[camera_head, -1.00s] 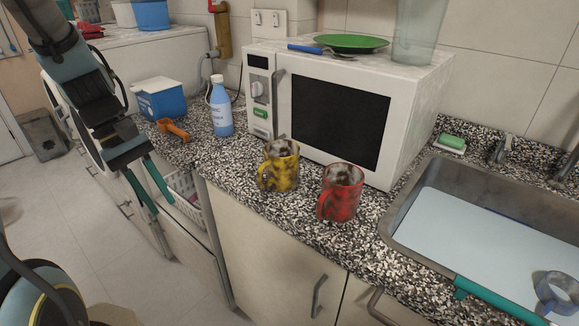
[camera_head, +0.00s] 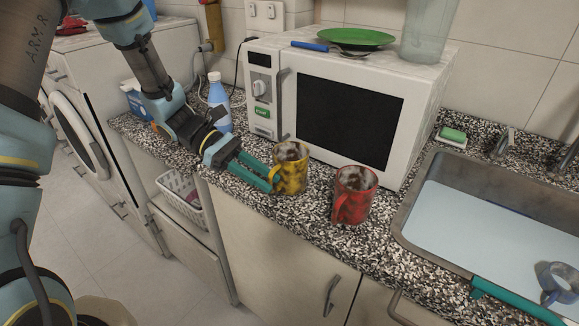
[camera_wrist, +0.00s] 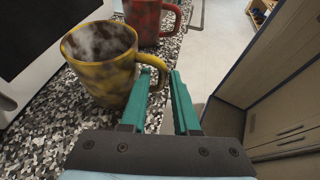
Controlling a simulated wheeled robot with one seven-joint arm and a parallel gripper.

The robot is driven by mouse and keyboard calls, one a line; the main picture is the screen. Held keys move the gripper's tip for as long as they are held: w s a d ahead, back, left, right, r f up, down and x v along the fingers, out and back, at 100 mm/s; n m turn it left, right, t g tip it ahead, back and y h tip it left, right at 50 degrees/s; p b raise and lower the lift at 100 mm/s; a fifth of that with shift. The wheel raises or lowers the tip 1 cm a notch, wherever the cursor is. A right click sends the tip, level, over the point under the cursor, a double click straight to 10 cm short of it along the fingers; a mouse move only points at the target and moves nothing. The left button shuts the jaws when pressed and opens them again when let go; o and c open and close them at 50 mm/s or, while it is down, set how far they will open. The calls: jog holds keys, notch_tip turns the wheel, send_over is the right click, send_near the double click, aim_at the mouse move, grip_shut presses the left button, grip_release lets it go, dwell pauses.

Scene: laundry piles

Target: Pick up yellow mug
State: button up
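The yellow mug (camera_head: 291,170), mottled with dark patches, stands upright on the speckled counter in front of the microwave. It also shows in the wrist view (camera_wrist: 102,75), with its handle pointing toward my gripper. My gripper (camera_head: 268,180) reaches in from the left at handle height. Its two green fingers also show in the wrist view (camera_wrist: 162,76), spread apart with a gap between them. The handle lies at the fingertips, between or just ahead of them; I cannot tell whether they touch it. The handle's lower part is hidden by the left finger.
A red mug (camera_head: 353,195) stands close to the right of the yellow one. The white microwave (camera_head: 274,122) is right behind. A blue bottle (camera_head: 219,100) stands behind my gripper, and the sink (camera_head: 425,215) is at the right. The counter's front edge is near.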

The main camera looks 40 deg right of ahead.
aim_at(283, 207)
jog(key=p+x, duration=0.2)
jog(key=x, duration=0.1)
jog(key=shift+s, duration=0.4)
jog(key=shift+s+d+f, duration=0.25)
jog(key=shift+s+f, duration=0.2)
jog(key=shift+c, duration=0.3)
grip_shut()
dwell(0.4)
